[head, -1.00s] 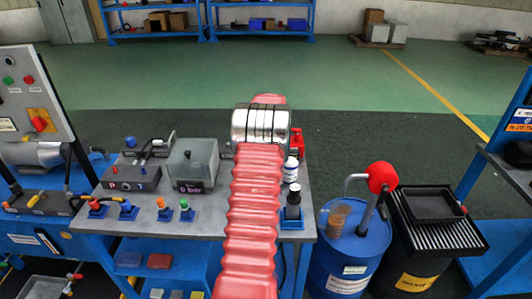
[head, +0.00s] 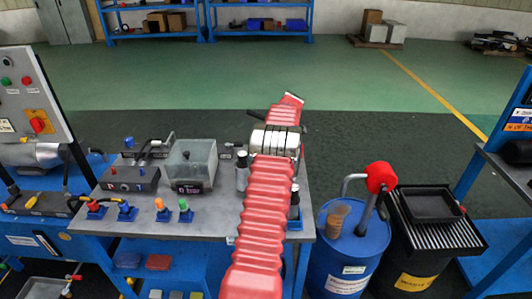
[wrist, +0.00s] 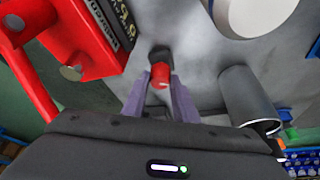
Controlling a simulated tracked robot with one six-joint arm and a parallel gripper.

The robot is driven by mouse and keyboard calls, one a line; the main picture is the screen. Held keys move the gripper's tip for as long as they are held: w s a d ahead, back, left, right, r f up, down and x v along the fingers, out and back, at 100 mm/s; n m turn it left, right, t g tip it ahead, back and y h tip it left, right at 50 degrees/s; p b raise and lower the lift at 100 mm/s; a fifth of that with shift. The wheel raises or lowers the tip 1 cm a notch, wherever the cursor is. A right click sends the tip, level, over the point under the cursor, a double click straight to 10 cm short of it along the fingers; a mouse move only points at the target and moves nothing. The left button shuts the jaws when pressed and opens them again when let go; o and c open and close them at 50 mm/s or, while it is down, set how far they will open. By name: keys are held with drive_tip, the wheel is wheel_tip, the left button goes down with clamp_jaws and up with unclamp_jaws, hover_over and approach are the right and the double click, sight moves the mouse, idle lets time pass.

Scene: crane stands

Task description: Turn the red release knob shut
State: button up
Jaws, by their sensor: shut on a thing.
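The red release knob (wrist: 158,76) shows in the wrist view, small and red with a dark base behind it, near the middle of a grey surface. My gripper (wrist: 160,92) has its two pale purple fingers on either side of the knob and is shut on it. The knob's turn angle cannot be read. In the head view my red-sleeved arm covers this part of the bench, and the knob is hidden there.
In the wrist view a red block with a dark label (wrist: 108,22) is close at left. A grey cylinder (wrist: 246,92) stands close at right. In the head view the bench (head: 218,208) holds a clear-covered box (head: 190,165); a blue drum (head: 352,250) stands to the right.

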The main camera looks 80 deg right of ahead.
drive_tip(key=shift+s+d+f+n+y, duration=0.1)
drive_tip(key=shift+n+y, duration=0.3)
drive_tip(key=shift+n, duration=0.5)
drive_tip(key=shift+s+d+n+y, duration=0.1)
drive_tip(key=shift+n+y, duration=0.3)
drive_tip(key=shift+n, duration=1.1)
drive_tip(key=o, duration=1.1)
drive_tip(key=shift+w, duration=0.15)
drive_tip(key=shift+c, duration=0.2)
drive_tip(key=shift+w, duration=0.1)
